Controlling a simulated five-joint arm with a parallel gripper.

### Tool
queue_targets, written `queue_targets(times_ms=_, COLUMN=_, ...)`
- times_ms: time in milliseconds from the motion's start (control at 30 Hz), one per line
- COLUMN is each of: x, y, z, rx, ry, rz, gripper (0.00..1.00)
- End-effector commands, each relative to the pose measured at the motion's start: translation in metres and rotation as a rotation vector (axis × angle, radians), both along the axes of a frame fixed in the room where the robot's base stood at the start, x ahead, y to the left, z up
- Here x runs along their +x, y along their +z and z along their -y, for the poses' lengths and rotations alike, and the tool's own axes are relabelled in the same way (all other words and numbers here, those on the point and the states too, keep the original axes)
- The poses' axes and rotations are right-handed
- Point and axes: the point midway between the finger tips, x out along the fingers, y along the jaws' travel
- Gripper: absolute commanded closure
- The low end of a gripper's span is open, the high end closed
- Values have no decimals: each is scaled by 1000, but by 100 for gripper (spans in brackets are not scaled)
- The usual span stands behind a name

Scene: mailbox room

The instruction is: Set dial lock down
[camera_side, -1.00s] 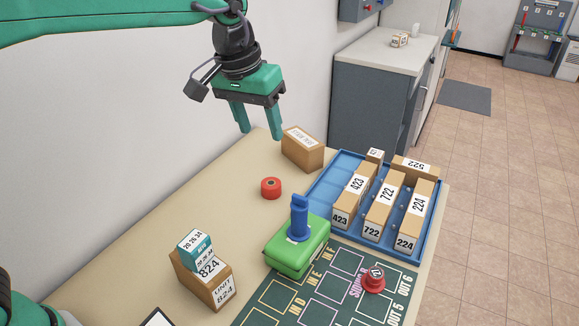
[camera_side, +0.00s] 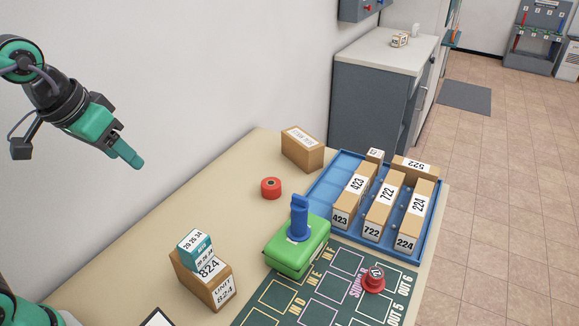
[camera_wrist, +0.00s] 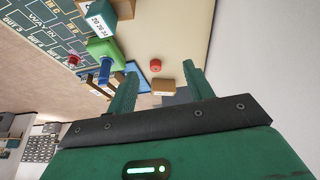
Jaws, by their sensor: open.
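No thing here is clearly marked as a dial lock. A short red cylinder with a dark centre (camera_side: 271,187) stands on the bare tan table; it also shows between my fingers in the wrist view (camera_wrist: 155,66). A red knob-shaped piece with a pale marked top (camera_side: 374,278) stands on the dark green lettered mat (camera_side: 318,301). A teal box with "20 26 34" (camera_side: 194,249) rests on a brown carton marked 824 (camera_side: 204,279). My gripper (camera_side: 131,160) is open and empty, high above the table's left side. It also shows in the wrist view (camera_wrist: 158,78), fingers apart.
A green block with a blue upright handle (camera_side: 299,246) stands at the mat's edge. A blue tray (camera_side: 340,167) holds several numbered cartons at the right. A brown box (camera_side: 302,149) stands at the back. Bare table lies left of the red cylinder. A wall runs behind.

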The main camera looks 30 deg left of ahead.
Motion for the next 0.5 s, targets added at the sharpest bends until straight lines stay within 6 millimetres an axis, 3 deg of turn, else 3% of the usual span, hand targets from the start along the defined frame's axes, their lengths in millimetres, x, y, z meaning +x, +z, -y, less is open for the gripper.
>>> queue_targets(times_ms=200, x=-36, y=-23, z=-19, rx=24, ry=9, rz=43, gripper=48)
queue_targets(times_ms=500, x=-53, y=-38, z=-27, rx=40, ry=10, rz=65, gripper=48)
